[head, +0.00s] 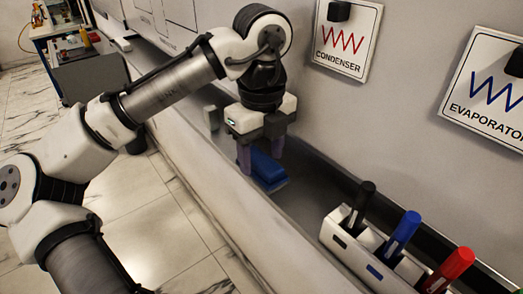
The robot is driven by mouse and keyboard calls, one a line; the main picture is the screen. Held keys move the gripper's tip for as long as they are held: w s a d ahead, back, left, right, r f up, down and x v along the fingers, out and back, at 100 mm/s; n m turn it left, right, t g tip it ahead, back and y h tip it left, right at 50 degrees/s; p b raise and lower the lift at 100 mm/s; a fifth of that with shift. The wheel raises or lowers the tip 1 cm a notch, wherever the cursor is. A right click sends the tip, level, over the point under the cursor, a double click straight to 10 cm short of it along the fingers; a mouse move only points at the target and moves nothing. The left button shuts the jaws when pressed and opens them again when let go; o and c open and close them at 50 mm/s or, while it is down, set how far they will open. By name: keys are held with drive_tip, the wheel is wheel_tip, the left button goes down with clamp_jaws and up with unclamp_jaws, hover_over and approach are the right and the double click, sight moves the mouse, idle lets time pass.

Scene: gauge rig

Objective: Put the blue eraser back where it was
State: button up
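The blue eraser (268,171) is at the left part of the grey ledge (312,197) below the panel, directly under my gripper (259,160). My gripper points down, with one finger at the eraser's left end and the other behind or beside its top. The fingers stand apart, and the eraser shows between and below them. I cannot tell whether they press on it, or whether the eraser rests on the ledge or hangs just above it.
A white holder (345,240) with black (363,197), blue (403,231) and red (451,268) markers stands on the ledge at right. CONDENSER (346,38) and EVAPORATOR (488,92) signs hang on the panel. The ledge between eraser and holder is clear.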

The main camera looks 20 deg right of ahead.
sight(262, 159)
wheel_tip(262, 159, up, 12)
drive_tip(key=shift+p, duration=0.3)
idle(0.4)
idle(0.4)
